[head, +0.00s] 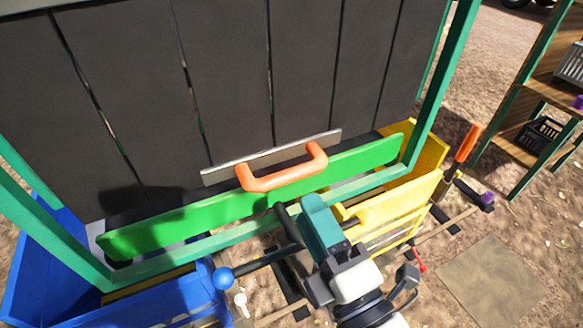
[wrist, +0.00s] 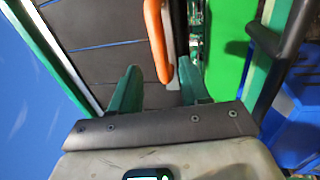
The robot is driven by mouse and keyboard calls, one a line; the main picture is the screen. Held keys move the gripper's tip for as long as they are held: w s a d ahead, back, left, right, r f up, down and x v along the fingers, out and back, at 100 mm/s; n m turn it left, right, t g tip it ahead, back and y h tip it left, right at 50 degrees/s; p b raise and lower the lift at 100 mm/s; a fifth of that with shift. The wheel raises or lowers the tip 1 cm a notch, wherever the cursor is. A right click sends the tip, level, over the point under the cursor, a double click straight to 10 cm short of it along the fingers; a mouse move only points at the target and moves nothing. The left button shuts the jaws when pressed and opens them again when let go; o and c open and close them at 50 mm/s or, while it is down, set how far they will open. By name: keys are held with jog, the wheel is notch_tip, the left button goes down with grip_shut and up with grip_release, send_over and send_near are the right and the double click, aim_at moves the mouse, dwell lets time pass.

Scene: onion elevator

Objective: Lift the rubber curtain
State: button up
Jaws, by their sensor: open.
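The rubber curtain (head: 225,75) is a row of dark hanging strips in the green frame. Along its bottom runs a grey bar (head: 222,172) with an orange handle (head: 285,181). My gripper (head: 312,204) is below the handle in the head view, with a teal finger visible. In the wrist view, my gripper (wrist: 158,80) is open, and the handle (wrist: 157,38) runs down toward the gap between its two teal fingers. The fingers are not closed on it. The dark strips (wrist: 112,50) show left of the handle. Whether the handle touches a finger is hard to tell.
A green board (head: 165,228) crosses the frame just below the curtain. A blue bin (head: 45,265) stands at left and a yellow crate (head: 385,210) at right. A dark lever with a blue knob (head: 222,278) lies near my gripper. A wooden shelf (head: 545,95) stands far right.

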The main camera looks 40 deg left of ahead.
aim_at(292, 181)
jog(key=p+x, duration=0.2)
jog(key=x, duration=0.5)
jog(key=shift+r+p, duration=0.15)
jog(key=shift+p, duration=0.2)
jog(key=shift+w+a, duration=0.15)
jog(key=shift+a, duration=0.4)
jog(key=shift+c, duration=0.3)
grip_shut()
